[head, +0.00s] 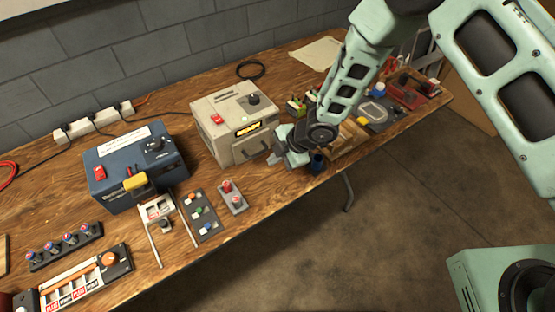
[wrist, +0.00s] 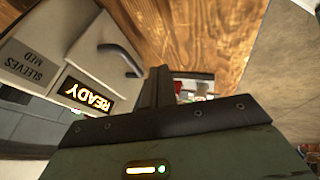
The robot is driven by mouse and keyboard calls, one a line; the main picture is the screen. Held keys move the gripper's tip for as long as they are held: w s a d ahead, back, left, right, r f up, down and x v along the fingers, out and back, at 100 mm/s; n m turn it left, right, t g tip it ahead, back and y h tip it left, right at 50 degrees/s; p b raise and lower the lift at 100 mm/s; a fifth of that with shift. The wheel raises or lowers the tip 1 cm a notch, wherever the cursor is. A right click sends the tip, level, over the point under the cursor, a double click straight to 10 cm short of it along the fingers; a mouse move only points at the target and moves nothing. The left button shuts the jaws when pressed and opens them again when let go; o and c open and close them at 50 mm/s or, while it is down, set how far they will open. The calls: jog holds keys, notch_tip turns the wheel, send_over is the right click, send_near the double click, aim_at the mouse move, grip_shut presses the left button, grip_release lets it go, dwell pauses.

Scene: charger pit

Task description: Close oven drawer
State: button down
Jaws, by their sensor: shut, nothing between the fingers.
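A beige box-shaped machine (head: 236,122), which looks like the oven, stands on the wooden table. Its lit READY display and dark handle (head: 256,149) are on its front. In the wrist view the READY panel (wrist: 88,95) and the handle (wrist: 122,58) show at upper left. The front looks flush in the head view, but my arm partly covers its right side, so I cannot tell for certain if the drawer is fully in. My gripper (head: 276,158) is just in front of the machine, low near the table's front edge. Its fingers (wrist: 160,85) are together and empty, apart from the handle.
A blue machine (head: 135,170) with a yellow handle stands to the left, a tray on rails (head: 160,208) sticking out before it. Button blocks (head: 232,197) lie between. Several tools lie farther right.

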jog(key=s+d+r+m+t+h, duration=0.1)
jog(key=s+d+r+m+h, duration=0.25)
jog(key=r, duration=0.65)
jog(key=s+d+r+m, duration=0.35)
jog(key=d+r, duration=0.25)
jog(key=r, duration=0.4)
jog(key=s+d+r+m+g+h, duration=0.1)
jog(key=s+r+m, duration=0.3)
jog(key=s, duration=0.5)
jog(key=s+d+r+m+g+h, duration=0.1)
jog(key=s+d+r+m, duration=0.3)
jog(key=s, duration=0.6)
jog(key=shift+d+r+m+g+b, duration=0.15)
jog(key=shift+r+m+g+b, duration=0.25)
jog(key=shift+m, duration=0.2)
